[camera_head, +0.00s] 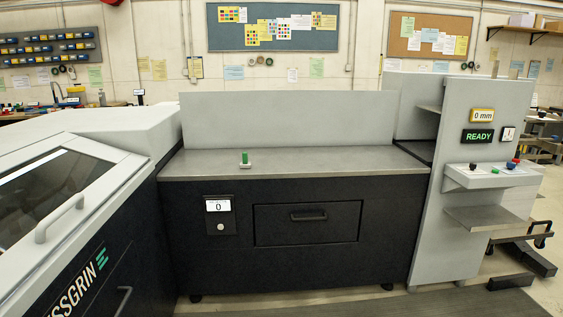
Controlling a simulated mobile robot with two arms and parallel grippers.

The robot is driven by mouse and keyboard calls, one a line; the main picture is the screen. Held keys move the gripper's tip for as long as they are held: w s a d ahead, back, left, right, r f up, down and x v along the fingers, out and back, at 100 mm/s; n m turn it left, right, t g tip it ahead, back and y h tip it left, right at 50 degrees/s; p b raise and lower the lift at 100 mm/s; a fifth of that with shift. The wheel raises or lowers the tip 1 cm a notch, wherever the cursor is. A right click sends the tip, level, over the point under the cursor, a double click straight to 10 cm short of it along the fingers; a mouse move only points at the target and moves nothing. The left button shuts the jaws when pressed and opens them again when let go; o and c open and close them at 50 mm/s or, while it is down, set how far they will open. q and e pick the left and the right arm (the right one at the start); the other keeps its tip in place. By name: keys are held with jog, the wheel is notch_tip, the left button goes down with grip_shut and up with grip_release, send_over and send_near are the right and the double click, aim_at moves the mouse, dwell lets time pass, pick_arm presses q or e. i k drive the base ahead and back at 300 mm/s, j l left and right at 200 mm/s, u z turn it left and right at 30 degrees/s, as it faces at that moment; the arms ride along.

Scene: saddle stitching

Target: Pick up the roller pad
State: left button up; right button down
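A small upright green piece (245,158) on a pale flat base stands on the grey worktop (330,164), left of its middle and near the front edge. It may be the roller pad, but it is too small to tell. No other thing that looks like a roller pad can be made out. Neither of my grippers is in view.
A grey panel stands behind the worktop, which is otherwise clear. A machine with a sloped lid (60,190) stands at the left. A tall grey unit (450,240) with a control shelf (490,176) and a lower ledge (484,217) stands at the right.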

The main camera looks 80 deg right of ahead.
aim_at(245, 164)
jog(key=z, duration=2.55)
jog(key=i+u, duration=0.15)
jog(key=i, duration=0.15)
